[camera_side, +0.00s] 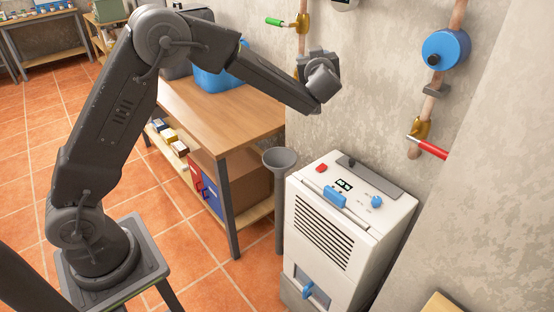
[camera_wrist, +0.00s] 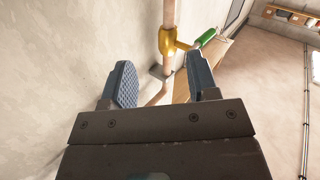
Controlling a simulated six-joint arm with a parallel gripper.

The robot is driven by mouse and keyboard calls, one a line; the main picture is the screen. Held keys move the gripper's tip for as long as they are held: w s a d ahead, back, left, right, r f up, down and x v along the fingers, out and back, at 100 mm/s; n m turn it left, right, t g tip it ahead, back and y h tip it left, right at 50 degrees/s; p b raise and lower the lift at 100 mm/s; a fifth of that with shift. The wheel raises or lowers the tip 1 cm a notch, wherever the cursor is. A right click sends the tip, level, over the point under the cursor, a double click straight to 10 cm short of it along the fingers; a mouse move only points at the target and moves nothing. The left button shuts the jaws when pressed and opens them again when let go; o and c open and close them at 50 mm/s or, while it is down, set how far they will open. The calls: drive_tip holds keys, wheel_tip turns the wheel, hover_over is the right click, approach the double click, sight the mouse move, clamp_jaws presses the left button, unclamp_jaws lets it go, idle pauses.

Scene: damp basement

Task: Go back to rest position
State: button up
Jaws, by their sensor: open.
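My gripper (camera_side: 318,60) is raised in front of the wall, above the white dehumidifier and to the right of the workbench. In the wrist view my gripper (camera_wrist: 160,82) shows its two fingers spread apart with nothing between them. Beyond the fingers is a brass valve (camera_wrist: 168,42) with a green handle (camera_wrist: 207,37) on a copper pipe. In the side view the same green handle (camera_side: 274,22) points left from the brass body. The fingers appear apart from the valve and pipe.
The white dehumidifier (camera_side: 318,232) with blue knob stands below right. The wooden bench (camera_side: 225,115) holds a blue container (camera_side: 215,78). A grey funnel pipe (camera_side: 280,158) stands between them. A blue gauge (camera_side: 446,50) and red-handled valve (camera_side: 430,148) are on the right wall. Tiled floor is open at left.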

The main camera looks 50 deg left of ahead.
drive_tip(key=s+d+r+m+t+h, duration=0.4)
drive_tip(key=s+d+r+m+h, duration=0.5)
drive_tip(key=s+d+h, duration=0.3)
drive_tip(key=s+a+f+m+g, duration=0.1)
drive_tip(key=s+f+g, duration=0.3)
drive_tip(key=s, duration=1)
drive_tip(key=s+a+f+m+g+h, duration=0.1)
drive_tip(key=s+f+g, duration=0.4)
drive_tip(key=s, duration=0.9)
wheel_tip(320, 180, down, 2)
drive_tip(key=shift+a+f+m, duration=0.15)
drive_tip(key=shift+f+m, duration=0.05)
drive_tip(key=shift+m, duration=0.4)
